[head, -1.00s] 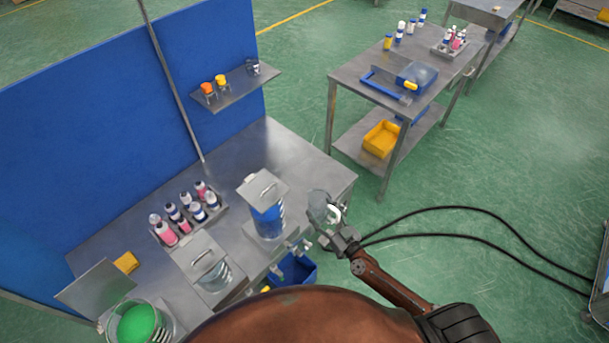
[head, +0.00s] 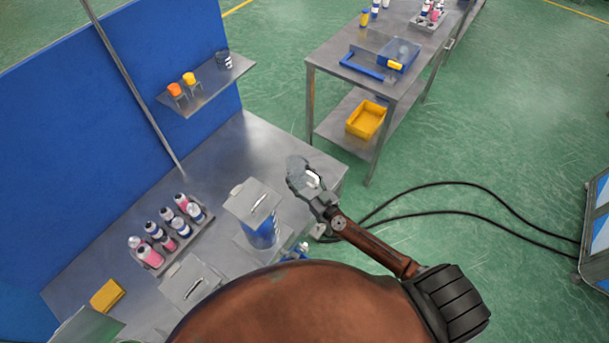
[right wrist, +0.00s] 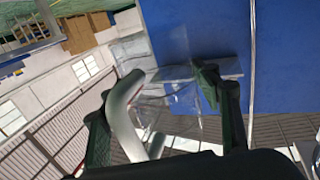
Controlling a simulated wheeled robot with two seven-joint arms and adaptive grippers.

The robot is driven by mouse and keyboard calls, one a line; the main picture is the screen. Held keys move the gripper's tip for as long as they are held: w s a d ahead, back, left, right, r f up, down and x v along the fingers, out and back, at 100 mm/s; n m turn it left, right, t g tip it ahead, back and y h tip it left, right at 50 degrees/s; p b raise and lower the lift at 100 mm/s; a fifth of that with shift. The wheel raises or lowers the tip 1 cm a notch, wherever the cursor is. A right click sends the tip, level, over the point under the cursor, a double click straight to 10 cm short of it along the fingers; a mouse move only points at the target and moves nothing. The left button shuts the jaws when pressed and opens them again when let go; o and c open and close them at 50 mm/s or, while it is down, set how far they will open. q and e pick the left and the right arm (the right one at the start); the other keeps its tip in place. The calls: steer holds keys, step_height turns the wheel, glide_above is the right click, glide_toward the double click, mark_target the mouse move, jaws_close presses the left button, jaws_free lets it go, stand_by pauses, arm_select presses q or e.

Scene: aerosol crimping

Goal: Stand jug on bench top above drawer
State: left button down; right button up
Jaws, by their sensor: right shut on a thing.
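A clear, see-through jug (head: 297,170) is held in my right gripper (head: 316,190), near the right end of the steel bench top (head: 285,150). In the head view the jug overlaps the bench top; its height above it and any contact are hard to tell. In the right wrist view the jug (right wrist: 180,88) is tilted in the picture, with its grey curved handle (right wrist: 124,108) between the dark fingers of the right gripper (right wrist: 160,105). No drawer is clearly visible; the bench front is mostly hidden by my body. My left gripper is out of view.
A lidded container of blue liquid (head: 263,232) stands left of the gripper. A rack of bottles (head: 196,236), a yellow block (head: 108,295) and another lidded container (head: 192,282) are farther left. The bench's back right area is bare. A wall shelf (head: 212,90) overhangs the back.

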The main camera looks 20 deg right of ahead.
steer(key=w+d+f+b, duration=0.2)
steer(key=w, duration=0.1)
steer(key=shift+w+d+f+b, duration=0.25)
steer(key=shift+d+f+b, duration=0.1)
steer(key=w+d+f+b, duration=0.2)
steer(key=f+b, duration=0.1)
steer(key=w+f+b, duration=0.1)
steer(key=b, duration=0.1)
steer(key=shift+d+f, duration=0.3)
steer(key=shift+d, duration=0.1)
steer(key=shift+w+d+f+b, duration=0.15)
steer(key=shift+w+f+b, duration=0.05)
steer(key=shift+b, duration=0.35)
steer(key=f+b, duration=0.3)
steer(key=shift+w+d, duration=0.15)
steer(key=shift+w, duration=0.05)
steer(key=shift+f, duration=0.2)
